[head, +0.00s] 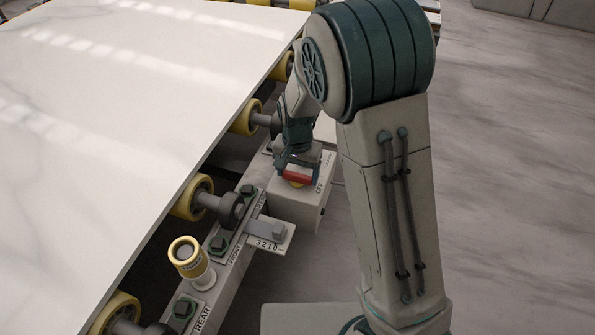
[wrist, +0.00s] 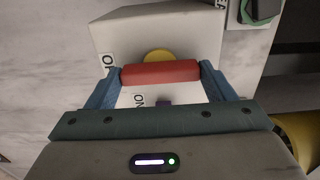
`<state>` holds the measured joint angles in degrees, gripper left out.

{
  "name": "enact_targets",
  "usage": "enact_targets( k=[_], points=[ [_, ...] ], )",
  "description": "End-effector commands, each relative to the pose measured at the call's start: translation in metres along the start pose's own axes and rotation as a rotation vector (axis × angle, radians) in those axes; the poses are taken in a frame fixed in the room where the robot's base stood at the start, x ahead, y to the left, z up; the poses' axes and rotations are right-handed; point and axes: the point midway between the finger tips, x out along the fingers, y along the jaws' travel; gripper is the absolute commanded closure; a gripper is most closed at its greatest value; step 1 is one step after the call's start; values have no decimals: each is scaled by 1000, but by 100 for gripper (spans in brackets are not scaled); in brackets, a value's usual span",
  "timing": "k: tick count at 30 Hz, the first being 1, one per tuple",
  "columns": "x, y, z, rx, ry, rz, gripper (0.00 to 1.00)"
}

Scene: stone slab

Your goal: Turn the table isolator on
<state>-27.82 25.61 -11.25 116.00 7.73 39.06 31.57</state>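The table isolator is a pale box (head: 303,207) with a red handle (head: 299,177) on a yellow disc (wrist: 158,56). In the wrist view the red handle (wrist: 160,73) lies crosswise, its left end beside the partly hidden OFF label (wrist: 107,63). The ON label (wrist: 138,100) is on the box face below the handle. My gripper (head: 297,163) is down at the box. In the wrist view its blue fingers (wrist: 161,72) stand at both ends of the handle, with no clear gap, so it looks shut on it end to end.
A large white slab (head: 120,110) lies on yellow rollers (head: 190,196) to the left. A yellow-topped post (head: 187,255) and a bracket marked 3210 (head: 266,233) stand on the rail in front of the box. The floor (head: 510,170) to the right is clear.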

Motion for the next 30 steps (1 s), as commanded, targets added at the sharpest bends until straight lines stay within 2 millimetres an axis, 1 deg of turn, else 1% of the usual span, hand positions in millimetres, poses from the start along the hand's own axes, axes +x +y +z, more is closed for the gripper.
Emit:
enact_targets(
  k=[8, 14, 20, 30],
  points=[
    [0, 0, 0, -7, 0, 1, 46],
    [0, 1, -1, -61, 0, 1, 46],
    [0, 1, -1, -191, 0, 1, 46],
    [-1, 1, -1, -506, 0, 0, 46]
  ],
)
